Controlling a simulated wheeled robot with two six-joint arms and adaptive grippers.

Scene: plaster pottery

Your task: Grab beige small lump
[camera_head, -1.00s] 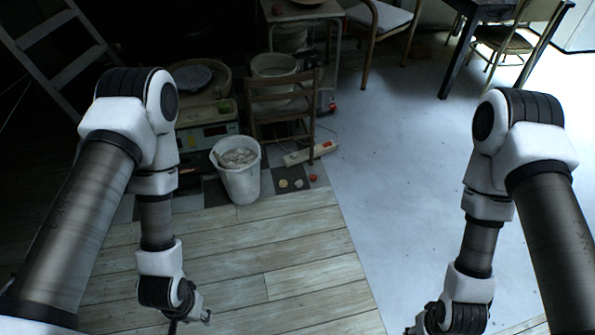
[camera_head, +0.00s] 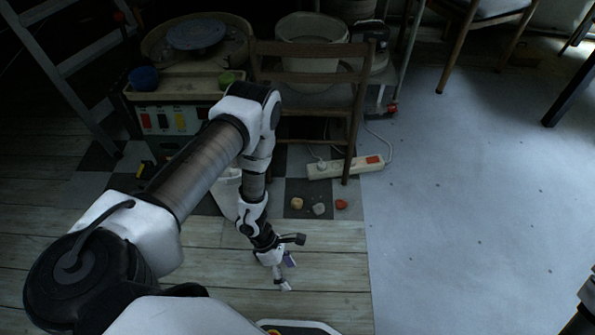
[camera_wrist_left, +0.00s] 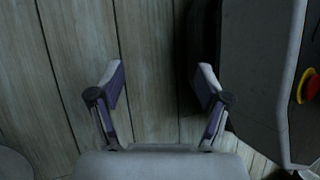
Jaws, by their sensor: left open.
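The beige small lump (camera_head: 297,203) lies on the checkered tiles in the head view, leftmost of three small lumps. A grey lump (camera_head: 319,209) is just right of it, and a red-orange lump (camera_head: 341,204) is further right. My left gripper (camera_head: 288,275) is open and empty over the wooden floor, nearer to me than the lumps. In the left wrist view, its two fingers (camera_wrist_left: 160,85) are spread apart over bare planks, with no lump between them. My right gripper is out of view.
A white bucket (camera_head: 228,190) stands left of the lumps, partly hidden by my left arm. A wooden chair (camera_head: 310,76) and a white power strip (camera_head: 345,168) with a cable are behind them. A pottery wheel (camera_head: 196,36) is at the back left. Grey floor (camera_head: 460,190) at right is clear.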

